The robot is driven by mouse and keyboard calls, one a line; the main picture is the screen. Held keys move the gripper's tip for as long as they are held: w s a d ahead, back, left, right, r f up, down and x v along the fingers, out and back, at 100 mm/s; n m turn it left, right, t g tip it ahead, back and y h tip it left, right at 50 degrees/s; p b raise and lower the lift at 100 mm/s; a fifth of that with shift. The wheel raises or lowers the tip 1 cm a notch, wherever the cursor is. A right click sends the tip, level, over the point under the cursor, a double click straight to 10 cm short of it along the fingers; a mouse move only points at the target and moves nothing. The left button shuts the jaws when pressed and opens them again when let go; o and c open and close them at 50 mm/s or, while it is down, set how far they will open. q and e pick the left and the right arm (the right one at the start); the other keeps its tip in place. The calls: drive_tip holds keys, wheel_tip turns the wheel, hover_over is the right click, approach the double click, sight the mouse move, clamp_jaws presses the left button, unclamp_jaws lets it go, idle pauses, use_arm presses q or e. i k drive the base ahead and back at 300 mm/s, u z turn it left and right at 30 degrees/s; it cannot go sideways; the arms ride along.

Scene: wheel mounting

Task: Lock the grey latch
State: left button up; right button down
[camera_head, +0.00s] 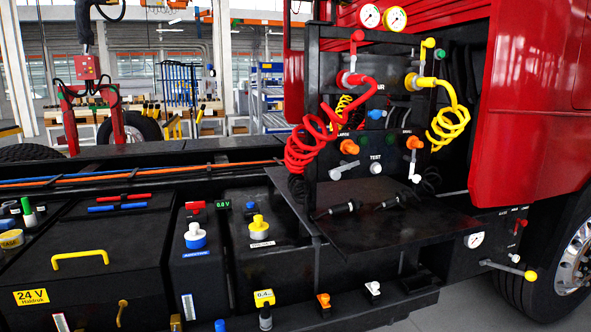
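No part is marked as the grey latch, and I cannot tell for certain which one it is. A small grey-white toggle-like fitting (373,289) sits on the lower front ledge, right of a similar orange one (323,301). A pale grey handle (346,170) sits on the black upright panel below an orange knob (349,147). A grey lever with a yellow ball end (505,268) extends right from the lower right panel. Whether any of these is locked is not clear. Neither of my grippers is in view.
A black shelf (400,225) juts out below the panel. Red (300,148) and yellow (457,120) coiled hoses hang from it. A black box with a yellow handle (80,259) is at left. The red cab (530,110) and a wheel (572,262) bound the right.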

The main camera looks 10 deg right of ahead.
sight(335, 175)
drive_tip(key=u, duration=0.2)
drive_tip(key=i, duration=0.85)
drive_tip(key=z, duration=0.6)
